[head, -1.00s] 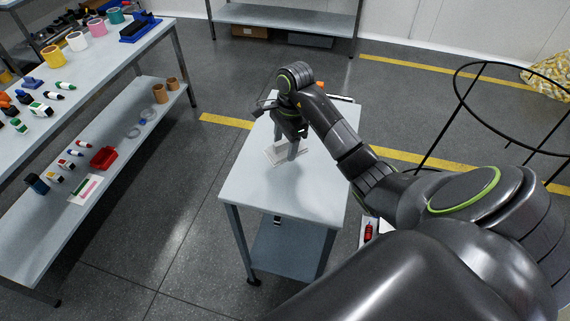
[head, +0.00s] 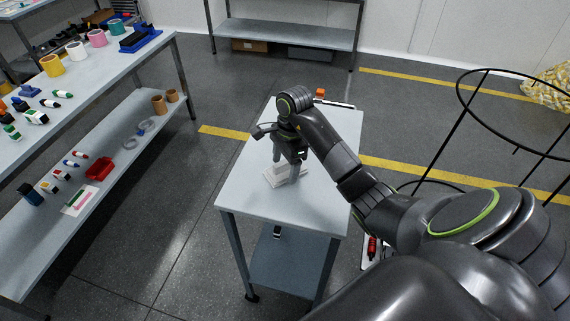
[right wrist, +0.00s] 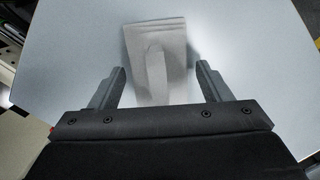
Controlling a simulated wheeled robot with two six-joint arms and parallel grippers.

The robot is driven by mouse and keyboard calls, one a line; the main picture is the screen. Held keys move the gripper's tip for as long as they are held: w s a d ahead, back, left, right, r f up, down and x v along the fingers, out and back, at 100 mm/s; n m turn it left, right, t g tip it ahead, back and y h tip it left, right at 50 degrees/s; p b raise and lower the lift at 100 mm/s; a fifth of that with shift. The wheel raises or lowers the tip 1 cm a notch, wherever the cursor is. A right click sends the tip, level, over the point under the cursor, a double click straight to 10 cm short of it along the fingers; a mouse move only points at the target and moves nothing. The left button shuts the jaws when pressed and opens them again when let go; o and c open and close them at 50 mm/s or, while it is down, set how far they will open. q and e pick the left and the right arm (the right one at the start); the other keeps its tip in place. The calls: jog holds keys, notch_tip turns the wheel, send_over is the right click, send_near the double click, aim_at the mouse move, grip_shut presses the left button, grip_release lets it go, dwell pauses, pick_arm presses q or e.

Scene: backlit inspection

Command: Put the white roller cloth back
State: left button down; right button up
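The white cloth (head: 283,176) lies folded on the top of the small grey table (head: 250,205). In the right wrist view the cloth (right wrist: 157,50) is a pale folded strip with a raised fold down its middle. My right gripper (head: 288,164) points down at it. In the right wrist view my right gripper (right wrist: 161,80) is open, one finger on each side of the cloth, with gaps between them. I cannot tell how high the fingertips are above the table. My left gripper is not in view.
An orange item (head: 320,93) sits at the table's far edge. A long shelf unit (head: 130,75) on the left holds tape rolls, bottles and a red bin (head: 100,167). A black wire hoop stand (head: 462,95) stands on the right. The table's front half is clear.

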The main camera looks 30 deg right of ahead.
jog(key=shift+o, duration=0.6)
jog(key=shift+r, duration=0.1)
jog(key=shift+r+p, duration=0.35)
jog(key=shift+r, duration=0.1)
notch_tip(320, 180, up, 11)
jog(key=d+p, duration=0.1)
jog(key=p, duration=0.8)
jog(key=shift+d, duration=0.25)
